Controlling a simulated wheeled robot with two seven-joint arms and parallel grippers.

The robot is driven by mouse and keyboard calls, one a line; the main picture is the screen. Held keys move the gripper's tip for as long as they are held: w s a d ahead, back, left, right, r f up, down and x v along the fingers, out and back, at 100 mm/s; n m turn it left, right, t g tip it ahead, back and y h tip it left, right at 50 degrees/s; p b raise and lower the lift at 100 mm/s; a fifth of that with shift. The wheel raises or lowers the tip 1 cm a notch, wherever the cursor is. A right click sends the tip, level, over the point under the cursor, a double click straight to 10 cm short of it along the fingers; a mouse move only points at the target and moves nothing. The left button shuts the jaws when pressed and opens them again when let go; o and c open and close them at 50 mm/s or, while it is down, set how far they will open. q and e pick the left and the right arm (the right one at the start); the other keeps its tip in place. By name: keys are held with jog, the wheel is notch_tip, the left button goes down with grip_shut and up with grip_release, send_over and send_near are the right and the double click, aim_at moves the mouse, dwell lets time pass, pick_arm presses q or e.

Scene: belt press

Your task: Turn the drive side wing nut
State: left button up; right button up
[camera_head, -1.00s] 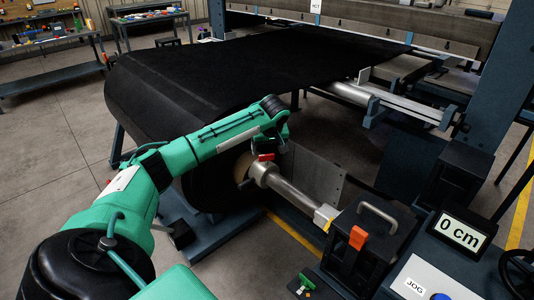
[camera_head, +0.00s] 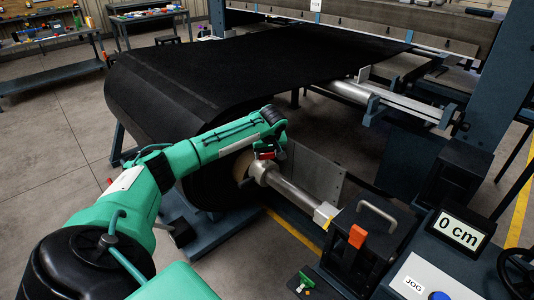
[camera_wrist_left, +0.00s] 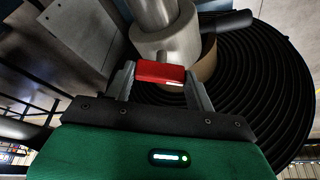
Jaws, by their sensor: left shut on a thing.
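The red wing nut (camera_wrist_left: 160,72) sits at the silver collar (camera_wrist_left: 166,42) on the shaft end, beside the rolled black belt. In the head view, the wing nut (camera_head: 266,155) shows as a small red piece just under my left wrist. My left gripper (camera_wrist_left: 160,76) is shut on the wing nut, with one finger on each side of it. In the head view my left gripper (camera_head: 265,152) reaches down to the collar from above and is partly hidden by my wrist. My right gripper is not in view.
The black belt roll (camera_wrist_left: 262,85) stands close beside my left gripper. The silver shaft (camera_head: 292,194) runs to a dark box with a handle and orange part (camera_head: 357,236). A display (camera_head: 460,233) reads 0 cm above a JOG panel (camera_head: 415,283). A grey plate (camera_head: 318,172) stands behind the shaft.

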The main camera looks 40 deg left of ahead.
pick_arm(q)
jog(key=shift+r+m+p, duration=0.15)
jog(key=shift+m+p, duration=0.45)
jog(key=shift+p, duration=0.25)
jog(key=shift+m+p, duration=0.3)
jog(key=shift+p, duration=0.1)
jog(key=m+t+h+p, duration=0.1)
jog(key=m+p, duration=0.2)
jog(key=shift+s+a+p, duration=0.15)
jog(key=shift+p, duration=0.15)
jog(key=shift+m+t+h+p, duration=0.3)
jog(key=shift+m+h+p, duration=0.3)
jog(key=shift+m, duration=0.5)
jog(key=shift+a+m+h+p, duration=0.1)
jog(key=shift+m+h+p, duration=0.4)
jog(key=shift+m, duration=0.7)
jog(key=shift+m+h, duration=0.4)
jog(key=shift+m, duration=0.9)
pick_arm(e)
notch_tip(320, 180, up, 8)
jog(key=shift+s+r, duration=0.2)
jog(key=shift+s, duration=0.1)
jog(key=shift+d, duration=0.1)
